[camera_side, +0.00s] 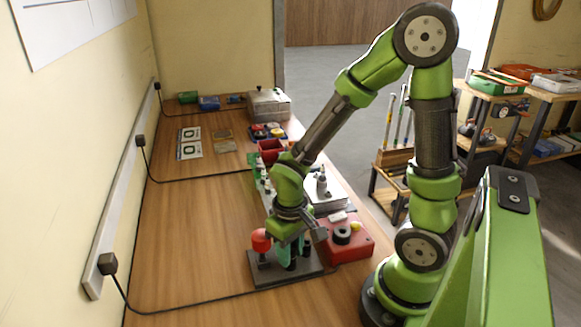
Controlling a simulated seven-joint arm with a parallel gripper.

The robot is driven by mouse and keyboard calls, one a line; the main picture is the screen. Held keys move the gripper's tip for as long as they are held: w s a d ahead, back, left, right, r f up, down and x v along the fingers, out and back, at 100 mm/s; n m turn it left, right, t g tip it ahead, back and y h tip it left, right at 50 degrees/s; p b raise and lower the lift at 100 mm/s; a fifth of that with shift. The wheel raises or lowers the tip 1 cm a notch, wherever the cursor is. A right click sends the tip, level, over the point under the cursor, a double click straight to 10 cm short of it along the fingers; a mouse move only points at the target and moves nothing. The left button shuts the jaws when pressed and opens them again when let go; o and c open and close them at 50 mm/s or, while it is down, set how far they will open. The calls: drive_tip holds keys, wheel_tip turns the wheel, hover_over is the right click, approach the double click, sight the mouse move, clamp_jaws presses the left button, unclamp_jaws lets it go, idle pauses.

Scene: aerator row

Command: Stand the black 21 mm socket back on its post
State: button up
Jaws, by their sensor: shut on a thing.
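My gripper (293,250) points down over a dark base plate (262,279) at the near end of the bench. It is shut on a dark, upright piece that looks like the black socket (292,262), low over the plate. The fingers hide most of the socket, and its size marking cannot be read. The post is hidden behind the gripper and socket, so I cannot tell whether the socket is around it, above it or beside it. A red-topped piece (261,240) stands on the plate just left of my gripper.
A red box (358,248) with a black ring (342,234) on it stands close on the right. A black cable crosses the bench in front.

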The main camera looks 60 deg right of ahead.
drive_tip(key=o, duration=1.1)
drive_tip(key=shift+o, duration=0.2)
drive_tip(key=shift+r, duration=3.5)
drive_tip(key=shift+a, duration=0.1)
wheel_tip(320, 180, up, 13)
drive_tip(key=s+a+m+t+y, duration=0.1)
drive_tip(key=a+t+y, duration=0.1)
drive_tip(key=t, duration=0.5)
drive_tip(key=shift+f, duration=0.2)
